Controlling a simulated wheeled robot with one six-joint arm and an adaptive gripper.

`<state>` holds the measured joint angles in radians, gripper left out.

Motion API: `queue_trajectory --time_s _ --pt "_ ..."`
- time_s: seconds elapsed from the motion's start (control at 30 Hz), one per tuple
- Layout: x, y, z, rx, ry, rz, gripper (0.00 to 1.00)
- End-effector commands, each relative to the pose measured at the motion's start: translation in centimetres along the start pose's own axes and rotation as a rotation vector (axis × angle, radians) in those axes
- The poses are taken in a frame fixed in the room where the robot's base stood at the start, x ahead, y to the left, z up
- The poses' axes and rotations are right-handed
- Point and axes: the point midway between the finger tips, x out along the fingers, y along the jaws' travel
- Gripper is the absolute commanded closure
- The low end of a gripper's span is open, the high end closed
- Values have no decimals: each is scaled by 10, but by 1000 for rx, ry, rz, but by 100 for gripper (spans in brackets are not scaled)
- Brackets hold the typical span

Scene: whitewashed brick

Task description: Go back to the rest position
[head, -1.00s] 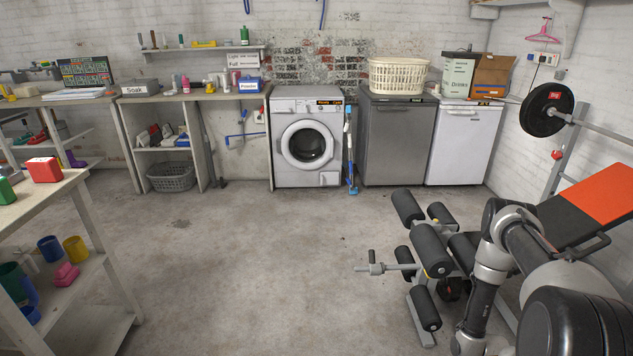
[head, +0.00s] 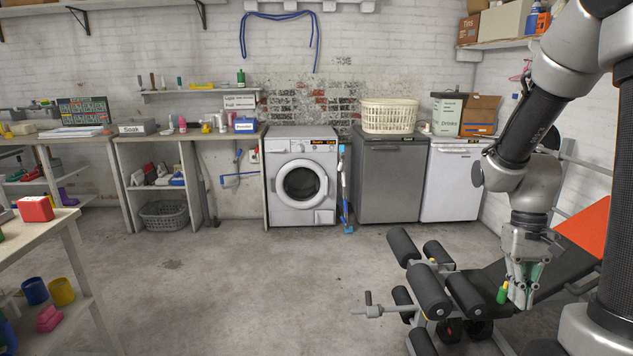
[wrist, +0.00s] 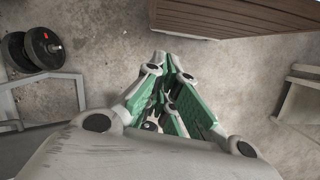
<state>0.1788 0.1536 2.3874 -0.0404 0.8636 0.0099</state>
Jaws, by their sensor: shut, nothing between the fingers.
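My gripper (head: 521,298) hangs from my raised, bent arm at the right of the head view. It points down in front of the weight bench. In the wrist view my gripper (wrist: 169,64) has its green-padded fingers converging at the tips, shut with nothing between them. A small green and yellow object (head: 502,293) shows just left of the fingertips in the head view; I cannot tell what it rests on.
The weight bench (head: 430,290) with black rollers stands close by the gripper. A washing machine (head: 302,186), grey cabinet (head: 391,180) and white cabinet (head: 451,183) line the back wall. A workbench (head: 60,225) is at left. The middle floor is clear.

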Motion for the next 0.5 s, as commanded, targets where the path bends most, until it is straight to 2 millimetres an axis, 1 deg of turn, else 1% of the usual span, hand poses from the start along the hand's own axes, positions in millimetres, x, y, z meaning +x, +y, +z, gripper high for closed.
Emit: queue_trajectory --time_s 0.03,0.1,0.2,0.4,0.5 --pt "-19 -5 17 -13 33 -1 100" --pt "-38 -11 39 -27 72 -5 100" --pt "-61 -19 66 -43 155 -11 100" --pt "-102 -31 101 -89 395 -22 100" --pt "-121 -34 112 -112 504 -27 100"
